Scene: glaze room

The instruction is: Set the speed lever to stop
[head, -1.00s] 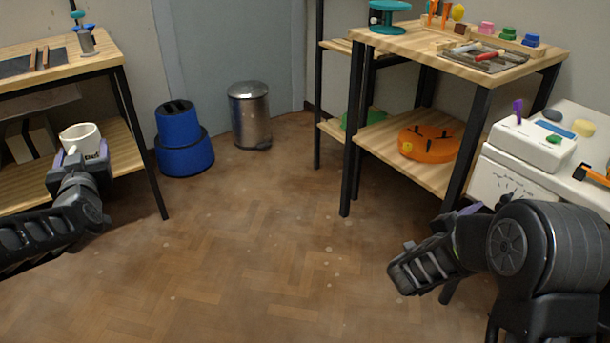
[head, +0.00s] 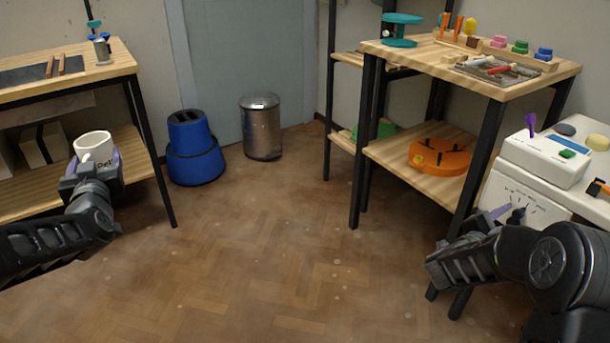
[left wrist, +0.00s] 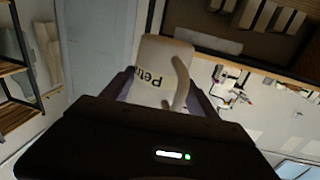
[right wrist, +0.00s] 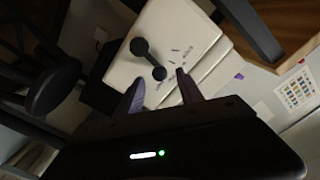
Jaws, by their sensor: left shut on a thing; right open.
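The speed lever (right wrist: 148,58) is a black bar with a round knob at each end. It sits on a white panel (right wrist: 190,25) with dial marks, on the front of a white machine (head: 545,155). My right gripper (right wrist: 158,82) is open, its purple fingers pointing at the panel. In the right wrist view the lever's lower knob shows between the fingertips; I cannot tell whether they touch. In the head view the lever (head: 517,215) is partly hidden by the gripper. My left gripper (head: 92,168) is shut on a white mug (head: 93,145) with dark lettering, also in the left wrist view (left wrist: 155,75).
A wooden workbench (head: 420,55) with tools and coloured pieces stands left of the machine, an orange round object (head: 440,168) on its lower shelf. A blue step stool (head: 195,165) and metal bin (head: 262,125) stand at the back. The middle floor is clear.

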